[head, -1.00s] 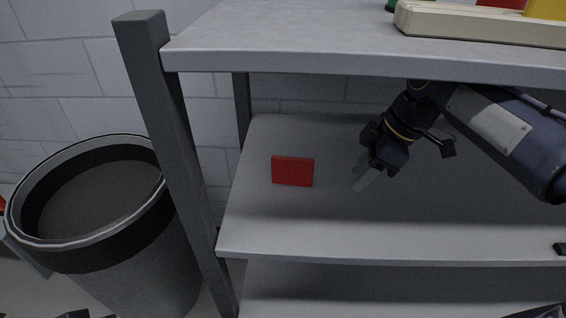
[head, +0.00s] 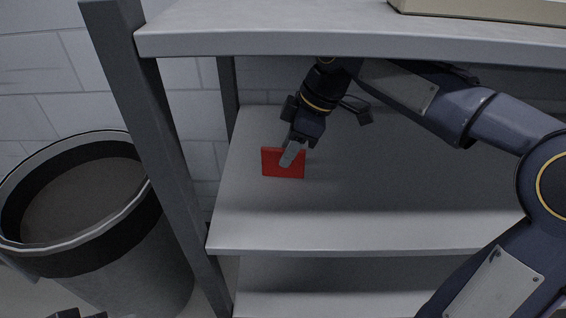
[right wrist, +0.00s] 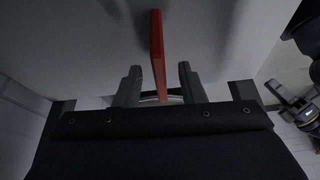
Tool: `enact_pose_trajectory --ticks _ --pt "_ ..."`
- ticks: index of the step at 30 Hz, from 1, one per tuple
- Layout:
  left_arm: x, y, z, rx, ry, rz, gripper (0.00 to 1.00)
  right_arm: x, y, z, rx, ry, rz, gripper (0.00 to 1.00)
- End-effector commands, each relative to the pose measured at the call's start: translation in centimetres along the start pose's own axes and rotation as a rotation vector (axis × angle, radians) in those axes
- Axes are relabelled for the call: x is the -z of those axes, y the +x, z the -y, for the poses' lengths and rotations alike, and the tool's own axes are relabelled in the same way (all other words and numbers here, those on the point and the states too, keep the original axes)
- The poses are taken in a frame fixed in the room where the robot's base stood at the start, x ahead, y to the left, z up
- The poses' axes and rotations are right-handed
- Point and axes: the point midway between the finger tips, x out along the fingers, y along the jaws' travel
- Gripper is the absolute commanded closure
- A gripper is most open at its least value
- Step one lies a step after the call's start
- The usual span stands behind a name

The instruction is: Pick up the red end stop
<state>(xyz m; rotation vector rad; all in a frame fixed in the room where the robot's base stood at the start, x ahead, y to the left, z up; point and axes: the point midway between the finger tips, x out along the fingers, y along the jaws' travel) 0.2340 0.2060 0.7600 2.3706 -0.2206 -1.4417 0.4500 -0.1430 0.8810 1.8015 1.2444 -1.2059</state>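The red end stop (head: 270,162) is a thin red block standing on edge on the middle shelf (head: 380,215), near its left end. My right gripper (head: 289,155) reaches in from the right under the top shelf, and its fingers cover part of the block in the head view. In the right wrist view the end stop (right wrist: 157,50) appears edge-on, its near end between the two parted fingers of my right gripper (right wrist: 160,88). A gap shows on each side of it. What seems to be part of my left gripper (head: 78,314) only just shows at the bottom left edge.
The top shelf (head: 330,32) lies close above my right arm and carries a pale tray (head: 480,10). A grey post (head: 140,120) stands left of the end stop. A large drum (head: 95,225) stands beyond it. The middle shelf is clear to the right.

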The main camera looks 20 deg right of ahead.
Motion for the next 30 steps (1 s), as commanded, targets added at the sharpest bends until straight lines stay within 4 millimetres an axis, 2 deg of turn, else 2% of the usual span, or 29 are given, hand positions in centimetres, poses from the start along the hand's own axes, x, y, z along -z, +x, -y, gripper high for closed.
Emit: enact_pose_trajectory --ticks 2,5,12,21,30 --pt "-0.1 0.1 0.1 0.000 0.000 0.000 0.64 1.1 0.5 0.1 0.001 -0.004 -0.002 0.64" --pt "-0.3 0.7 0.3 0.000 0.000 0.000 0.64 0.8 1.5 0.0 -0.001 0.000 -0.001 0.64" --pt "-0.3 0.6 0.3 0.000 0.000 0.000 0.64 0.8 1.5 0.0 -0.001 0.001 -0.001 0.64" --pt "-0.3 0.6 0.3 0.000 0.000 0.000 0.64 0.8 1.5 0.0 -0.001 0.001 -0.001 1.00" --pt "-0.3 0.6 0.3 0.000 0.000 0.000 0.64 0.8 1.5 0.0 -0.001 0.001 -0.001 1.00"
